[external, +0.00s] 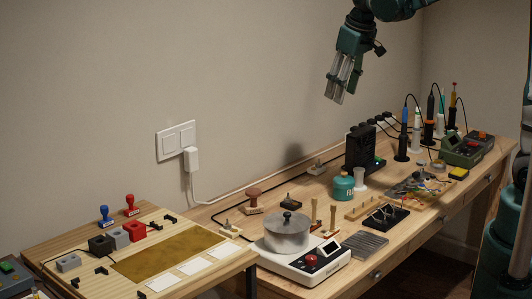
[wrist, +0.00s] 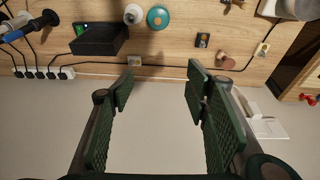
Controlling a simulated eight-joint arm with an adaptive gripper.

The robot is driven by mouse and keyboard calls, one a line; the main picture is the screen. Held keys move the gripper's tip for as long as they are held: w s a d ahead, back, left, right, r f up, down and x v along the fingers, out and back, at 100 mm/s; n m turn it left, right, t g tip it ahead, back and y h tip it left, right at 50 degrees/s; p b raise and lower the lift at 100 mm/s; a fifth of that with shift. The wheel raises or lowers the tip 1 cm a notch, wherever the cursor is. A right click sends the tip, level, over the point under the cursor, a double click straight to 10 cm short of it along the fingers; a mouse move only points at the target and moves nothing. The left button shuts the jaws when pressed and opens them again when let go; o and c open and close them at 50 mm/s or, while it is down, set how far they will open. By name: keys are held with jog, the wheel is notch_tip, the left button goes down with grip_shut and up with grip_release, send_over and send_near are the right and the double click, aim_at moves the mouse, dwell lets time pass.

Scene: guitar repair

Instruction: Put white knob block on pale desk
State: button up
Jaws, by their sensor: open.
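My gripper (external: 338,97) is open and empty, high above the back of the workbench near the wall. Its two green padded fingers (wrist: 160,85) stand wide apart in the wrist view. I cannot tell surely which piece is the white knob block.
The pale desk holds red (external: 130,205) and blue (external: 105,215) stamps, several small blocks and white cards. A scale with a metal pot (external: 287,235), a teal canister (external: 343,187) and a black box (external: 361,147) crowd the bench. A cable runs along its back.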

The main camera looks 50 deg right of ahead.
jog(key=s+a+t, duration=0.2)
jog(key=s+a, duration=0.2)
jog(key=s, duration=0.9)
jog(key=s+a+t, duration=0.2)
jog(key=s+a, duration=0.3)
jog(key=s, duration=0.8)
jog(key=shift+r, duration=0.4)
